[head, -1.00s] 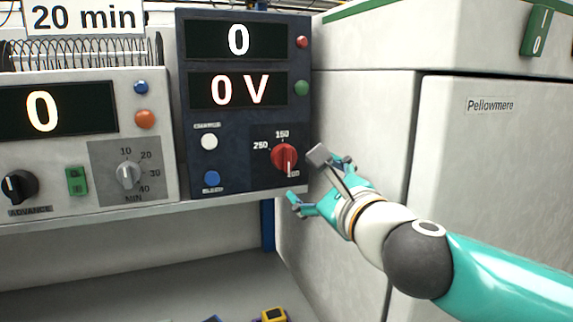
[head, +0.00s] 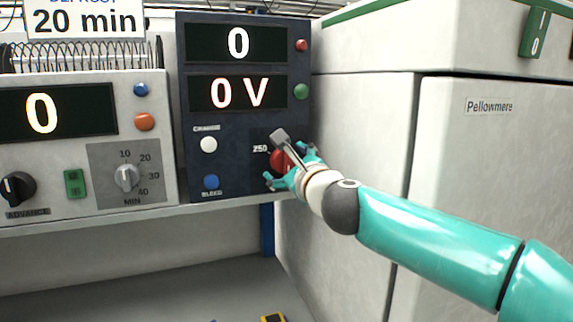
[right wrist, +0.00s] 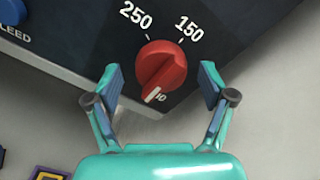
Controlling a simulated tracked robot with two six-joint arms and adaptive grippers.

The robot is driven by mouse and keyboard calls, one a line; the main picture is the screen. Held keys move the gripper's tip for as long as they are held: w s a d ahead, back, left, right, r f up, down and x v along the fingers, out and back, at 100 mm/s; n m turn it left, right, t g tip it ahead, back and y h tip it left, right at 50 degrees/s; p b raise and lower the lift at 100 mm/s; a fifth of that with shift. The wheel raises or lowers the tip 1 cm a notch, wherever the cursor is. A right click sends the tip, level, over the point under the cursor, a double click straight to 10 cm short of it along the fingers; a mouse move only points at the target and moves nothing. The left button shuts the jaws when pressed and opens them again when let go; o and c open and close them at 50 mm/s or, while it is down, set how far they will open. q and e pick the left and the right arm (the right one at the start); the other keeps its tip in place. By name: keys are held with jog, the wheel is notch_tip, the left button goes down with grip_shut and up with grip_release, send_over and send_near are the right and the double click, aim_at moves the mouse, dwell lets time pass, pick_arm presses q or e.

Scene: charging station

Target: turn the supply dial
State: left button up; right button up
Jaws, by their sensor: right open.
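The supply dial is a red knob (head: 278,160) on the dark blue panel (head: 222,150) in the head view, partly hidden by my right gripper. In the right wrist view the red dial (right wrist: 161,68) shows whole, with labels 250 and 150 above it. Its white pointer mark faces down, toward a label mostly covered. My right gripper (head: 290,168) is in front of the dial. In the right wrist view its open fingers (right wrist: 160,88) stand on either side of the dial's lower part, with gaps between them and the knob. My left gripper is not in view.
The panel displays read 0 and 0 V. A white button (head: 209,144) and a blue button (head: 211,182) lie left of the dial. A grey timer unit (head: 70,130) stands at left. A large pale cabinet (head: 500,150) stands close at right.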

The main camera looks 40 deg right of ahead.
jog(key=shift+c, duration=0.3)
jog(key=c, duration=1.1)
jog(key=shift+n, duration=0.4)
jog(key=n+p, duration=0.2)
jog(key=n, duration=0.4)
jog(key=n+p, duration=0.1)
jog(key=n, duration=0.1)
jog(key=n+p, duration=0.1)
jog(key=n, duration=0.1)
jog(key=shift+a+f, duration=0.1)
jog(key=shift+f, duration=0.15)
